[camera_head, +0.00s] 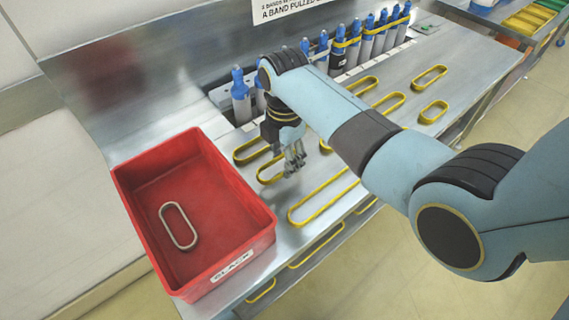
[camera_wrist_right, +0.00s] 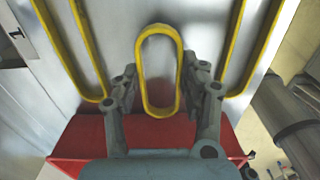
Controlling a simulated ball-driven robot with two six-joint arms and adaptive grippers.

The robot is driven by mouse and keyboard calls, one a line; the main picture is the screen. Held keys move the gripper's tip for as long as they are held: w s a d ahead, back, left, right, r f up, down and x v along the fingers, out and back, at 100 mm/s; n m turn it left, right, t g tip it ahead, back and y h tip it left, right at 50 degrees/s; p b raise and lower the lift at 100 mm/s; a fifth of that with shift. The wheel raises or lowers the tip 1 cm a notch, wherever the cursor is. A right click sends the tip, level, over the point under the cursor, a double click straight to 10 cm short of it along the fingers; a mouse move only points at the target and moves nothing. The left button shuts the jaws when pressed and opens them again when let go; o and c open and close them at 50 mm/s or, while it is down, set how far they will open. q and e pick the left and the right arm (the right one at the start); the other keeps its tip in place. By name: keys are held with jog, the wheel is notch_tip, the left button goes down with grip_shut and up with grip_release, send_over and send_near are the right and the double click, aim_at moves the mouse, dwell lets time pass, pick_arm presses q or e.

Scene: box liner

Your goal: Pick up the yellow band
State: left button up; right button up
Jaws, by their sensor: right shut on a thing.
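My right gripper (camera_head: 294,158) is low over the metal table, just right of the red box. In the right wrist view its two fingers (camera_wrist_right: 160,95) stand on either side of a small yellow band (camera_wrist_right: 140,70) and are shut on it. The band is an upright-looking oval loop there. In the head view a yellow band (camera_head: 259,172) beside the fingers is partly hidden by the gripper. Other yellow bands lie around it, such as a long one (camera_head: 318,203) in front and one (camera_head: 236,155) behind. My left gripper is not in view.
A red box (camera_head: 247,252) labelled "BLACK" holds one pale band (camera_head: 165,222). A row of blue-capped bottles (camera_head: 350,50) stands along the back. Several more yellow bands (camera_head: 433,111) lie to the right. The red box also shows low in the wrist view (camera_wrist_right: 80,140).

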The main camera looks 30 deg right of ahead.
jog(key=s+d+r, duration=0.4)
jog(key=s+r, duration=0.3)
jog(key=s, duration=0.4)
jog(key=shift+d+r+p, duration=0.2)
jog(key=shift+r+p, duration=0.2)
jog(key=shift+p, duration=0.05)
jog(key=shift+w, duration=0.1)
